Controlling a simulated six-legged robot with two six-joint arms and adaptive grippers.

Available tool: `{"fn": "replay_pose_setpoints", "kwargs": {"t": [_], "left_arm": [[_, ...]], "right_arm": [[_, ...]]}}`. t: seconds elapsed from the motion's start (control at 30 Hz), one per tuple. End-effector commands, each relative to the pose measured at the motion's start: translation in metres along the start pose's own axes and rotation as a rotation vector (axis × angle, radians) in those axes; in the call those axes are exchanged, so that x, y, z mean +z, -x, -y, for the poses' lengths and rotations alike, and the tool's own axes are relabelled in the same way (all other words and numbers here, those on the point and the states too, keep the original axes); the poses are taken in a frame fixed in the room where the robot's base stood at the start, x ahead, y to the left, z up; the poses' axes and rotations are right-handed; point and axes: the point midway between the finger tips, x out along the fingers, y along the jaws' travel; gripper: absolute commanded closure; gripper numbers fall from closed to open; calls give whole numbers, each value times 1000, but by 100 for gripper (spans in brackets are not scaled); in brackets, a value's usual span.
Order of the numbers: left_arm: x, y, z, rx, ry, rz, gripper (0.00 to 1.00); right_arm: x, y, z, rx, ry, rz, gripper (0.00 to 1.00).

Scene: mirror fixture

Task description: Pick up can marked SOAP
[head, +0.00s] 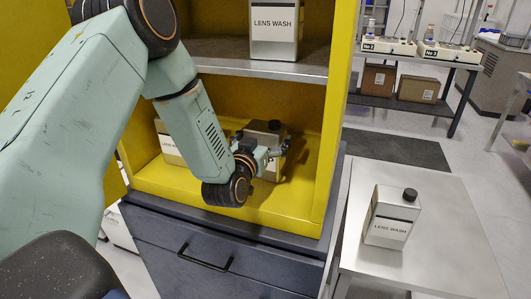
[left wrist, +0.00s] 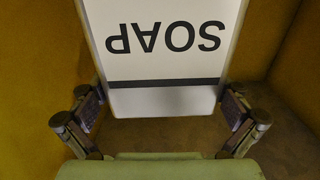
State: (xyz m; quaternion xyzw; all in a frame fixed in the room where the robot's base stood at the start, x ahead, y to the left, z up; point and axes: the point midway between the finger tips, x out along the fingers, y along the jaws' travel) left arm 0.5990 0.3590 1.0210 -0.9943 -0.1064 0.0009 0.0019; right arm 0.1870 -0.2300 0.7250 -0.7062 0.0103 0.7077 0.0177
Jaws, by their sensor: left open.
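The can marked SOAP (left wrist: 165,55) fills the upper middle of the left wrist view, its label upside down there. In the head view this silver can (head: 265,127) with a dark cap stands on the cabinet's lower yellow shelf, partly hidden by my left gripper (head: 263,150). In the left wrist view my left gripper (left wrist: 160,105) is open, with one finger at each side of the can's lower part in the picture. Whether the fingers touch the can, I cannot tell. My right gripper is not in view.
Another can (head: 168,145) stands left on the lower yellow shelf (head: 290,205), mostly behind my left arm. A LENS WASH can (head: 275,30) stands on the upper shelf (head: 250,60). Another LENS WASH can (head: 391,217) stands on the metal table (head: 440,250) at right. The cabinet's side wall (head: 335,110) is close.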

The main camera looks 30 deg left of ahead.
Motion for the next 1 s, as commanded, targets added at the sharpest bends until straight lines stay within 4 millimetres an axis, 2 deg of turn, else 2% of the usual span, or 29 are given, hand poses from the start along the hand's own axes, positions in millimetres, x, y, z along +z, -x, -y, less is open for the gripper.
{"fn": "replay_pose_setpoints", "kwargs": {"t": [0.17, 0.9, 1.0], "left_arm": [[0, -1, 0, 0, 0, 0, 2], [0, -1, 0, 0, -1, 1, 65], [-2, -2, 0, -1, -1, -6, 69]], "right_arm": [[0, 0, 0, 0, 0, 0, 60], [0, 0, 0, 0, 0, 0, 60], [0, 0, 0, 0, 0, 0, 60]]}}
